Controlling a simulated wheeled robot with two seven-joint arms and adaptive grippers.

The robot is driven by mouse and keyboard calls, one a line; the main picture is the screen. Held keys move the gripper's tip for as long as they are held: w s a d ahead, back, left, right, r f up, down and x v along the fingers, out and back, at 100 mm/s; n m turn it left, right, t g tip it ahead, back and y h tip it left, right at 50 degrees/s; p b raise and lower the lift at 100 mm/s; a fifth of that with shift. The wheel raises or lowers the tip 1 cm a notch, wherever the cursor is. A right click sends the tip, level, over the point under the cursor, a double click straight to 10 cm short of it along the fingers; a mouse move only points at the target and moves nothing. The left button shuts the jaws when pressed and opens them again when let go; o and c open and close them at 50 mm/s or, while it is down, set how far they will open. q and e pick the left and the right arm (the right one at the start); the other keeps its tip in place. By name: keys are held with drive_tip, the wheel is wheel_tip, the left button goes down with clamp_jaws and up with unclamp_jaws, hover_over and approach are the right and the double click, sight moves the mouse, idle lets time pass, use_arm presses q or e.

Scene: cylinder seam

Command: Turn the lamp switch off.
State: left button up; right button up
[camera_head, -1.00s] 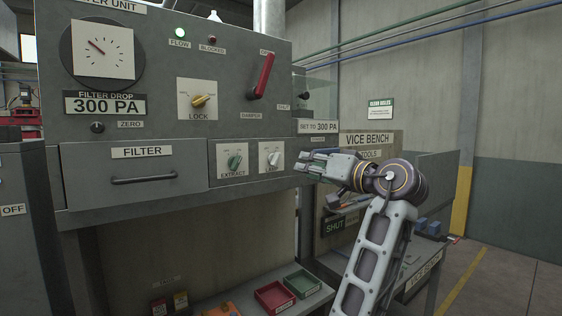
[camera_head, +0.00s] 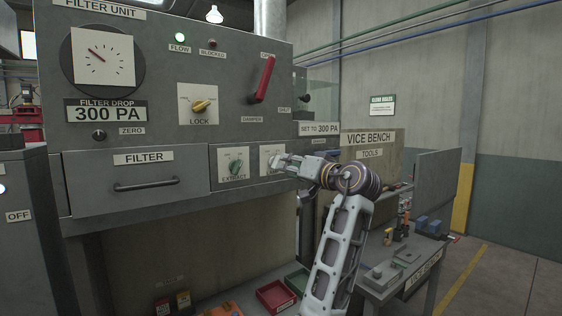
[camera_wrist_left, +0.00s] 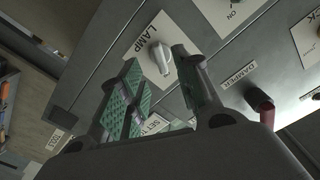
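The lamp switch is a pale knob on a white plate marked LAMP in the left wrist view (camera_wrist_left: 160,56). In the head view its plate (camera_head: 266,153) is partly covered by my left gripper (camera_head: 280,162), and the knob is hidden there. My left gripper, also in the left wrist view (camera_wrist_left: 157,70), is open. Its green-padded fingers are spread, with the knob showing between their tips. I cannot tell whether either finger touches it. My right gripper is not in view.
The extract knob (camera_head: 235,166) sits just left of the lamp plate. The yellow lock knob (camera_head: 200,105) and red damper lever (camera_head: 262,80) are above. A filter drawer (camera_head: 140,182) is at left. The vice bench (camera_head: 405,285) stands at right.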

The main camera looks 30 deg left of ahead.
sight(276, 162)
use_arm(q)
drive_tip(key=shift+p+x, duration=0.7)
drive_tip(key=shift+x, duration=1.85)
clamp_jaws()
